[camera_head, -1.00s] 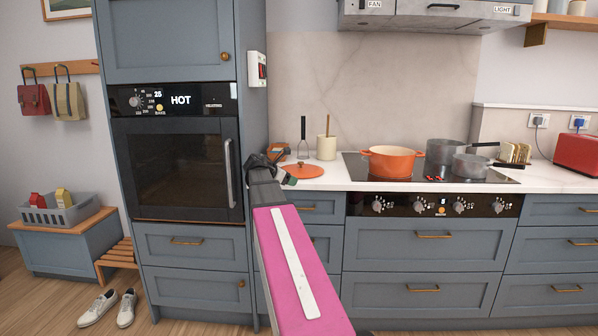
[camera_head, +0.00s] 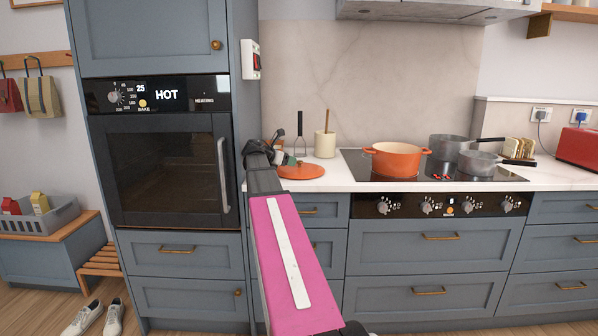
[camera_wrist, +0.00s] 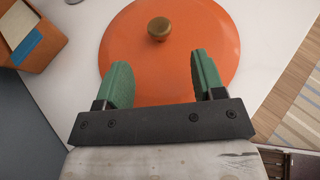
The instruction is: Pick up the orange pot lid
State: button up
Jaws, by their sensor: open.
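The orange pot lid (camera_head: 300,171) lies flat on the white counter, left of the cooktop. In the wrist view the lid (camera_wrist: 215,45) fills the upper middle, with a round brass-coloured knob (camera_wrist: 159,28) on top. My gripper (camera_wrist: 155,72) is open, its two green fingers apart and over the near part of the lid, with nothing between them. The knob is beyond the fingertips, between their lines. In the head view my gripper (camera_head: 278,138) is at the lid's left, partly hidden by my own arm.
An orange pot (camera_head: 395,160) and grey pans (camera_head: 452,149) stand on the cooktop (camera_head: 365,180) to the right. A utensil crock (camera_head: 325,144) and a whisk (camera_head: 300,140) stand behind the lid. An orange box (camera_wrist: 30,38) is left of it. The tall oven cabinet (camera_head: 236,120) borders the counter's left end.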

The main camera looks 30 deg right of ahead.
aim_at(298, 162)
jog(key=shift+x, duration=3.4)
jog(key=shift+d+r, duration=0.1)
jog(key=shift+r, duration=0.15)
grip_shut()
